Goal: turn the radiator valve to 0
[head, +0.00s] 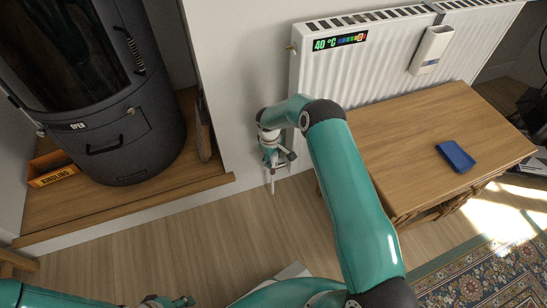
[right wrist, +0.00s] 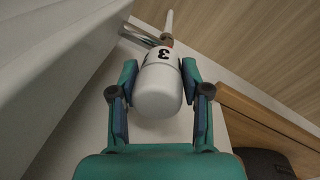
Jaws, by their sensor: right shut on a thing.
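The white radiator (head: 380,70) hangs on the wall and carries a display (head: 340,41) reading 40 °C with a coloured bar. The white valve head (right wrist: 158,88) is between the fingers of my right gripper (right wrist: 158,92) in the right wrist view. A dark "3" shows on the valve near a red mark. In the head view my right gripper (head: 277,157) is low by the wall, at the radiator's left end, and largely covers the valve. It is shut on the valve. My left gripper (head: 168,301) is at the bottom edge, partly cut off; its opening is unclear.
A wooden table (head: 410,130) with a blue item (head: 456,156) stands in front of the radiator, right of my right arm. A dark stove (head: 100,100) stands on a wooden platform at the left, beside a kindling box (head: 52,174). The floor (head: 190,240) between is clear.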

